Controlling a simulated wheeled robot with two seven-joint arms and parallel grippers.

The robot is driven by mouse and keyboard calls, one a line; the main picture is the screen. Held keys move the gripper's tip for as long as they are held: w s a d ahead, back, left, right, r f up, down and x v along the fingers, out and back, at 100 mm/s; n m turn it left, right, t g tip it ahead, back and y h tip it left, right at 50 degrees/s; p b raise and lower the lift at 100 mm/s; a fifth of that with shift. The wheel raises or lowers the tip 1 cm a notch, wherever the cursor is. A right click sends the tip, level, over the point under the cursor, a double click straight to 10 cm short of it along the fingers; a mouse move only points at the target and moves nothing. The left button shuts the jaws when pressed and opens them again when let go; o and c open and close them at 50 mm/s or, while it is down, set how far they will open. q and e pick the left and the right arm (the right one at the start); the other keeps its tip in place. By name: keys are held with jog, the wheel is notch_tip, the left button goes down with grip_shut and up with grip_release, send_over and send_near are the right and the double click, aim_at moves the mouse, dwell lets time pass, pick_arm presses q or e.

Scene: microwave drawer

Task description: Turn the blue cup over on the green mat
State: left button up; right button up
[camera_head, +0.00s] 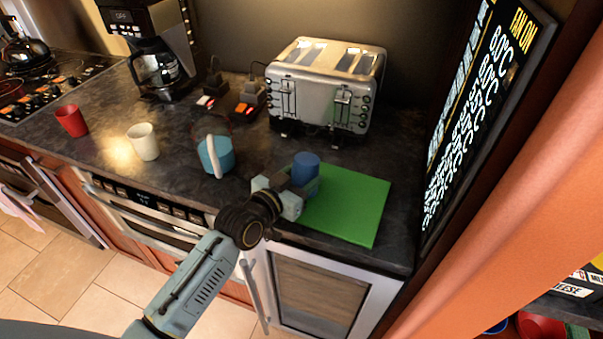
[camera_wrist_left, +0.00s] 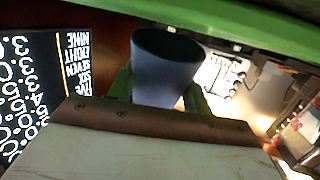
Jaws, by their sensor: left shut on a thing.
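The blue cup (camera_head: 306,163) is at the left part of the green mat (camera_head: 354,207). My left gripper (camera_head: 300,187) is shut on it, and the jaws hide its lower part. The upper end of the cup looks flat and closed in the head view. The wrist view is roughly upside down; there the cup (camera_wrist_left: 166,70) has its wider, dark end towards the green mat (camera_wrist_left: 240,22), so it appears mouth down. I cannot tell whether its rim touches the mat. My right gripper is not in view.
A light-blue pail (camera_head: 216,156) with a white handle stands left of the mat. A white cup (camera_head: 143,142) and a red cup (camera_head: 71,121) are further left. A toaster (camera_head: 325,85) stands behind, and a panel with lit text (camera_head: 480,110) rises at the right.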

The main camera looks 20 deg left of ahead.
pick_arm(q)
jog(key=shift+f, duration=0.1)
jog(key=o, duration=1.2)
jog(key=shift+o, duration=0.2)
jog(key=v, duration=1.3)
jog(key=shift+s, duration=0.15)
jog(key=shift+a, duration=0.15)
